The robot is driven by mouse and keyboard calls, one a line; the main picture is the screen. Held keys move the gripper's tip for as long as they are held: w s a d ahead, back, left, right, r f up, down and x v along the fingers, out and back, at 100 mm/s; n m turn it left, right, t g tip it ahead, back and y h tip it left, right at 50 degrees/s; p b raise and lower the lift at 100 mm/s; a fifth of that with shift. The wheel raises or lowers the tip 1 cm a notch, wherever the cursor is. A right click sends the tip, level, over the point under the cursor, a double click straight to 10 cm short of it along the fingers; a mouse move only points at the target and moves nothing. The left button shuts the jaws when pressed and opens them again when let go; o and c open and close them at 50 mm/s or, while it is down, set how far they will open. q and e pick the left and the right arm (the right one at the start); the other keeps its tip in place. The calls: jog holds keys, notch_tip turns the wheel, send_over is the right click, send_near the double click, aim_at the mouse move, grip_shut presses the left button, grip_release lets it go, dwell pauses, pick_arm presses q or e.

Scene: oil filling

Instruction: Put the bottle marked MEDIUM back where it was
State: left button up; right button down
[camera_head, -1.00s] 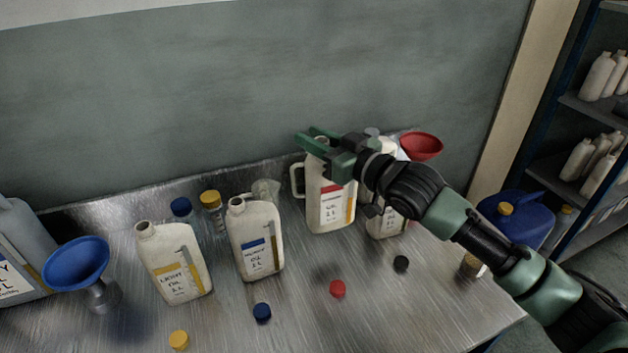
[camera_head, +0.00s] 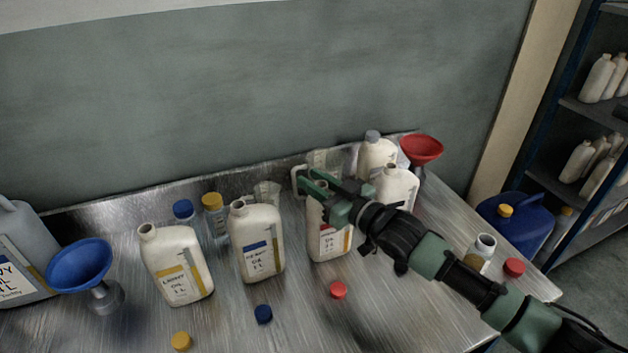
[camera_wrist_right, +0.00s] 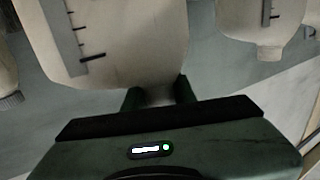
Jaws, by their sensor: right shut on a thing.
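My right gripper (camera_head: 318,187) is shut on the neck of a white bottle with a red label band (camera_head: 328,232), near the middle of the bench. The bottle is upright, its base at or very close to the bench top. Part of its label is hidden behind my gripper, and its lettering is too small to read surely. In the right wrist view the bottle body (camera_wrist_right: 125,40) hangs upside down in the picture, its neck between the fingers (camera_wrist_right: 158,95). My left gripper is out of view.
A blue-band bottle (camera_head: 257,245) and a yellow-band bottle (camera_head: 176,268) stand to the left. Another white bottle (camera_head: 398,186) stands behind my arm. Loose red (camera_head: 338,290), blue (camera_head: 263,314) and yellow (camera_head: 181,341) caps lie in front. A red funnel (camera_head: 421,148) is at back right.

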jog(key=c, duration=1.1)
grip_release()
jog(key=shift+f, duration=0.1)
jog(key=shift+c, duration=0.2)
jog(key=shift+r, duration=0.25)
jog(key=b+v, duration=0.1)
jog(key=v, duration=1.1)
jog(key=shift+b, duration=0.35)
